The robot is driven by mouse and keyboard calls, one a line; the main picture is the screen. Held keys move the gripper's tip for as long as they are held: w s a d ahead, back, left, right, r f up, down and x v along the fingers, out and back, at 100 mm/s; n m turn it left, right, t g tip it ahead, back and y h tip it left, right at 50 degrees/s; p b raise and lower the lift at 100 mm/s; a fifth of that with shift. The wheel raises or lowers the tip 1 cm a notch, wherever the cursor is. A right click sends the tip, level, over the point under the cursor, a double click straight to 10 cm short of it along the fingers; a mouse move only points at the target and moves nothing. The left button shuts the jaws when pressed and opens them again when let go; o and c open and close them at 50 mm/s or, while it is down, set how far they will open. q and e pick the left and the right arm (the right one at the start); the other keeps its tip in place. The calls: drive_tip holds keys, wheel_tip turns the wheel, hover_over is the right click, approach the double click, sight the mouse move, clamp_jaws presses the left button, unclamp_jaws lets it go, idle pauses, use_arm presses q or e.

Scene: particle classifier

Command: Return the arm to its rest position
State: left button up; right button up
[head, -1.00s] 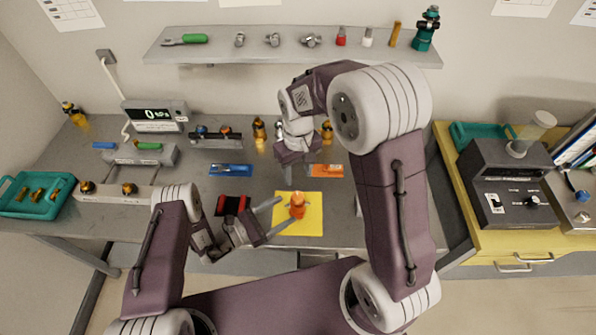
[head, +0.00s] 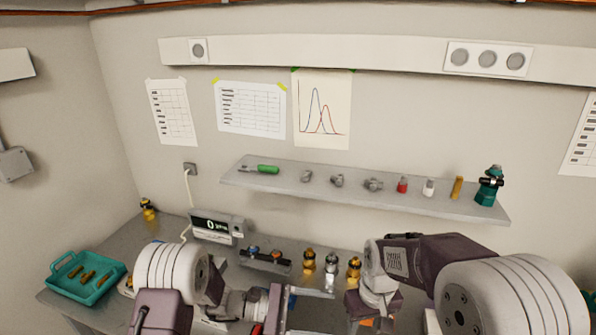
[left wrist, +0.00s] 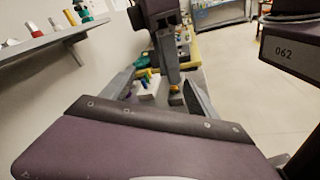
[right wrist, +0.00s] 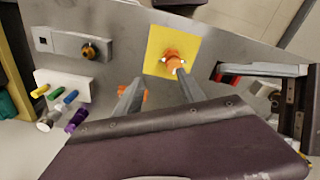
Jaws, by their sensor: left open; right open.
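My left gripper shows in the head view (head: 300,308), low in the picture, fingers pointing right. In the left wrist view (left wrist: 160,95) its fingers are apart, with nothing held between them. My right gripper points down in the head view, its fingertips cut off by the bottom edge. In the right wrist view (right wrist: 158,95) its fingers are apart and empty. An orange fitting (right wrist: 174,62) stands on a yellow square (right wrist: 155,42) just beyond the right fingertips. I cannot tell whether one finger touches it.
A shelf (head: 340,190) with tools and small parts runs along the wall. A teal tray (head: 75,292) sits at the left of the bench. A display box (head: 215,238) and several brass fittings (head: 331,262) stand behind the grippers. The left gripper's fingers (right wrist: 262,70) are close to the right gripper.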

use_arm(q)
drive_tip(key=s+a+m+g+y, duration=0.1)
drive_tip(key=s+a+m+y, duration=0.25)
drive_tip(key=s, duration=0.25)
drive_tip(key=s+a+m+g+y, duration=0.1)
drive_tip(key=s+a+m+y, duration=0.2)
drive_tip(key=s+a+y, duration=0.3)
drive_tip(key=a+f+m+t+y, duration=0.4)
drive_tip(key=a+y, duration=0.3)
drive_tip(key=a, duration=0.7)
drive_tip(key=shift+w+f, duration=0.25)
drive_tip(key=shift+f, duration=0.4)
use_arm(e)
drive_tip(key=s+d+f+m, duration=0.2)
drive_tip(key=s+f, duration=0.1)
drive_tip(key=s, duration=0.6)
drive_tip(key=shift+s+f+t, duration=0.2)
drive_tip(key=shift+t, duration=0.1)
use_arm(q)
drive_tip(key=shift+s+m, duration=0.1)
drive_tip(key=shift+m, duration=0.15)
use_arm(e)
drive_tip(key=shift+s, duration=0.1)
